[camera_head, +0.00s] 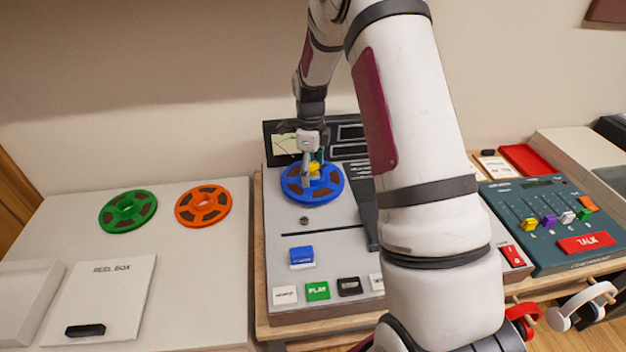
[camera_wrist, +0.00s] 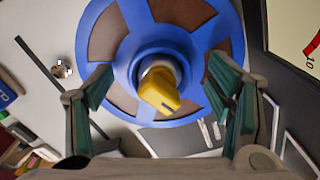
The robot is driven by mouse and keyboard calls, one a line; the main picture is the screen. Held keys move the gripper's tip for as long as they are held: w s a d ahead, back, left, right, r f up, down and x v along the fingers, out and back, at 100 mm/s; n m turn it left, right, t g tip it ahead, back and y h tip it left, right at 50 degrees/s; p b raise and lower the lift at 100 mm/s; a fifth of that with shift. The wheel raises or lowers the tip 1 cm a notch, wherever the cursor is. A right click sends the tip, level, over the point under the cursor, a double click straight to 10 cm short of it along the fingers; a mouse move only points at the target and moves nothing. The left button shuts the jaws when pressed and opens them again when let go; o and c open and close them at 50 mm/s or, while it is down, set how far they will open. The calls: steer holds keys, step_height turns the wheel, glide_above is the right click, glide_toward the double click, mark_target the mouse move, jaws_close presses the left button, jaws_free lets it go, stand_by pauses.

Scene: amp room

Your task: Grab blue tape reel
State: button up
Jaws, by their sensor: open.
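The blue tape reel (camera_head: 324,192) lies on the grey tape machine (camera_head: 290,230), in the middle of the head view. In the wrist view the blue reel (camera_wrist: 208,20) fills the upper middle, with brown areas between its spokes. A yellow knob (camera_wrist: 160,91) stands at its hub; it also shows in the head view (camera_head: 314,169). My gripper (camera_wrist: 167,95) is open, with its two green-padded fingers apart on either side of the yellow knob. In the head view my gripper (camera_head: 308,160) is over the reel. Whether the fingers touch the reel cannot be told.
A green reel (camera_head: 128,211) and an orange reel (camera_head: 203,206) lie on the white table at left, near the REEL BOX panel (camera_head: 105,290). A meter panel (camera_head: 290,143) stands behind the blue reel. A mixer (camera_head: 550,220) and headphones (camera_head: 580,305) are at right.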

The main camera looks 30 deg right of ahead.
steer(key=shift+f, duration=0.35)
steer(key=shift+c, duration=0.6)
steer(key=c, duration=1.3)
steer(key=shift+c, duration=0.6)
steer(key=shift+r, duration=0.1)
